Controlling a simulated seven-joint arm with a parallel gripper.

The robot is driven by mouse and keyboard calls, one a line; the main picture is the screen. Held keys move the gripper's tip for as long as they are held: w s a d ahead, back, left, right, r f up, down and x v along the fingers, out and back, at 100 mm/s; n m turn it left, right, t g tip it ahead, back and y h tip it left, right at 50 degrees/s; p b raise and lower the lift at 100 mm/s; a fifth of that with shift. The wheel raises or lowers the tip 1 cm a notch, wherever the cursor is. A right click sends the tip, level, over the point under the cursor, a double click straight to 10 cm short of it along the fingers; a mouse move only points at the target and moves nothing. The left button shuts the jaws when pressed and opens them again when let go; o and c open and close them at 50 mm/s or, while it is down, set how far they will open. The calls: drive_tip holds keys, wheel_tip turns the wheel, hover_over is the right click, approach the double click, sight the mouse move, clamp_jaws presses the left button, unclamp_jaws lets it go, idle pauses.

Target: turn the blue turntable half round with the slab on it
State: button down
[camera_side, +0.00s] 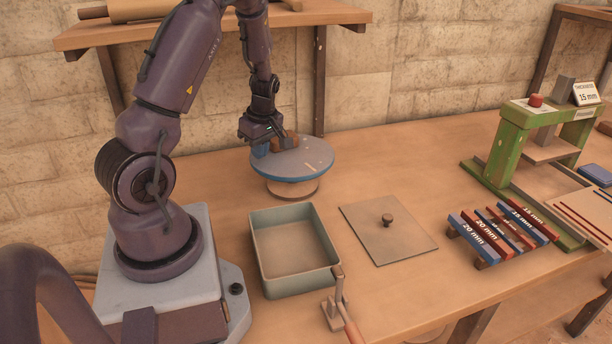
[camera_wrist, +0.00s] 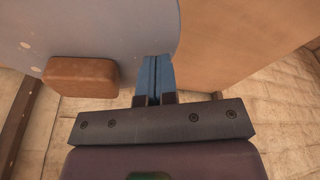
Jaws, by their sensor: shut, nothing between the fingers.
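I cannot tell whether this block is the slab; no other slab shows on the disc. My gripper (camera_side: 262,149) is at the disc's left rim, its blue fingers (camera_wrist: 154,75) shut together and empty. I cannot tell whether they touch the rim.
A grey-green tray (camera_side: 262,216) and a flat square lid with a knob (camera_side: 388,240) lie in front of the turntable. Labelled thickness bars (camera_side: 480,238) and a green press frame (camera_side: 500,140) stand right. A wall shelf (camera_side: 220,24) is behind my arm.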

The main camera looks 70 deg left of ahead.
sight(275, 170)
drive_tip(key=shift+f, duration=0.7)
drive_tip(key=shift+w+d, duration=0.1)
drive_tip(key=shift+d, duration=0.05)
drive_tip(key=shift+w+d, duration=0.2)
drive_tip(key=shift+d, duration=0.6)
drive_tip(key=shift+w+d, duration=0.1)
drive_tip(key=shift+w+d, duration=0.35)
drive_tip(key=shift+d, duration=0.35)
drive_tip(key=shift+w+d, duration=0.15)
drive_tip(key=shift+w+d, duration=0.5)
drive_tip(key=shift+d, duration=0.1)
